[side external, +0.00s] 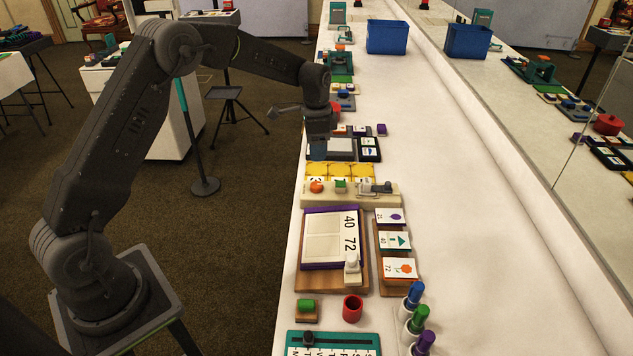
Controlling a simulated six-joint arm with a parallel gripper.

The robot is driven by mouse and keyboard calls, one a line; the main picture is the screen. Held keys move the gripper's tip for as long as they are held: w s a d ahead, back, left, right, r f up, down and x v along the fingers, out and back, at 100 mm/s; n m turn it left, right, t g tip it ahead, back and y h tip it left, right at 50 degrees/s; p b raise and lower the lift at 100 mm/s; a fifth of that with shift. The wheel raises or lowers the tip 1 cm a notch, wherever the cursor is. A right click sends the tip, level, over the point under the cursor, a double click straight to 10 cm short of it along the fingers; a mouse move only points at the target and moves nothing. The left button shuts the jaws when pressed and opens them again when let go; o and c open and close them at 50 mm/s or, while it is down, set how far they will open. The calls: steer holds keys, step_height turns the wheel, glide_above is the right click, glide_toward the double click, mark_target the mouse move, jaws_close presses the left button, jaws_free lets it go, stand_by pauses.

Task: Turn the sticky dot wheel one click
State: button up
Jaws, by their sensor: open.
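My gripper (317,151) points down over the left edge of the long white table, beside a dark-framed board with a pale panel (341,149). Its fingers are small in this view, and I see nothing held between them. I cannot pick out the sticky dot wheel with certainty. A red round thing (336,109) shows partly behind my wrist, and my arm covers some of the table there. Nearer the camera, a cream block (350,201) carries an orange round piece (316,186), a green piece (340,185) and a grey lever-like part (376,188).
Yellow tiles (340,171) lie just in front of my gripper. A number board (331,240), a card rack (398,251) and upright markers (416,318) stand nearer. A blue bin (387,37) is far back. A mirror (600,200) lines the right; the table's right side is clear.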

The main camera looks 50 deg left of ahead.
mark_target(316, 184)
step_height(316, 184, down, 11)
steer(key=shift+s+d+f, duration=0.1)
steer(key=shift+f, duration=0.1)
stand_by(0.3)
steer(key=c, duration=0.9)
